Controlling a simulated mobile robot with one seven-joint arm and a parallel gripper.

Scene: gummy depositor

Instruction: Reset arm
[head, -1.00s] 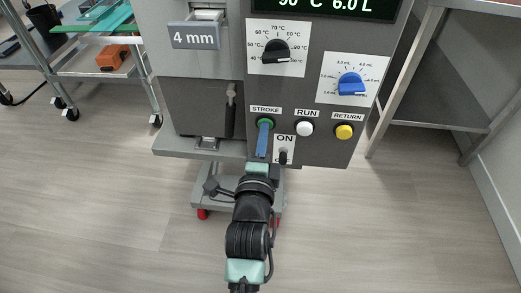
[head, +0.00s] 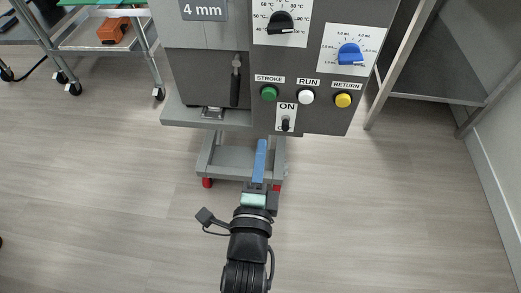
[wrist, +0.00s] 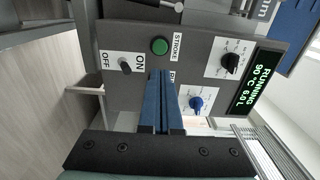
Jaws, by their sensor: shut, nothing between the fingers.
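My gripper (head: 260,146) has long blue fingers, shut together with nothing between them. In the head view it points at the machine and sits below the control panel (head: 327,72), in front of the machine's lower frame. In the wrist view the shut fingers (wrist: 158,75) reach towards the panel and hide part of it, including most of the RUN and RETURN area. The green STROKE button (head: 269,94) is above the fingertips and apart from them in the head view; it also shows in the wrist view (wrist: 160,46). The ON switch (head: 286,124) is just above right of the fingertips.
The white RUN button (head: 306,97), yellow RETURN button (head: 343,100), black dial (head: 281,22) and blue dial (head: 349,54) are on the panel. The wrist view's display (wrist: 257,83) reads RUNNING, 90 °C, 6.0 L. A wheeled cart (head: 103,47) stands left. The floor around my arm is clear.

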